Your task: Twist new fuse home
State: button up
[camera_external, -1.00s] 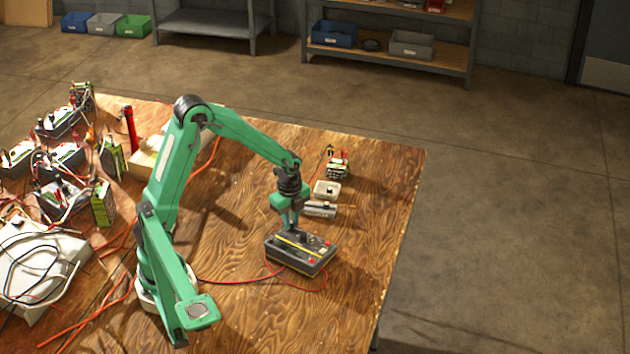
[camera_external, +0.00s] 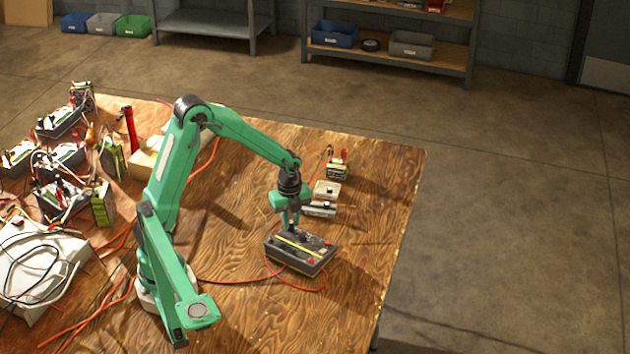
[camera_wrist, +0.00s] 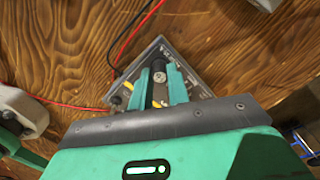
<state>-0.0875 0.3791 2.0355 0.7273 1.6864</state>
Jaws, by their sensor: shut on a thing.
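A dark grey charger box (camera_external: 300,252) with a yellow stripe and red terminals sits on the wooden bench, right of my arm's base. In the wrist view the charger (camera_wrist: 185,62) lies below my gripper, turned at an angle. My gripper (camera_external: 292,226) points down at the top of the charger. In the wrist view its two green fingers (camera_wrist: 160,86) are shut on a small round fuse cap (camera_wrist: 159,76) with a pale end. The fingers hide its sides. I cannot tell how deep the fuse sits in the charger.
Small boxes (camera_external: 327,189) stand behind the charger, close to my gripper. Red and black leads run from the charger across the bench. Batteries and tangled wires (camera_external: 62,155) crowd the left side. The bench (camera_external: 375,200) is bare towards its right edge.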

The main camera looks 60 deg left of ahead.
jog(key=shift+m, duration=0.7)
jog(key=o, duration=0.9)
jog(key=shift+c, duration=0.2)
jog(key=shift+r, duration=0.2)
jog(key=shift+r, duration=2.8)
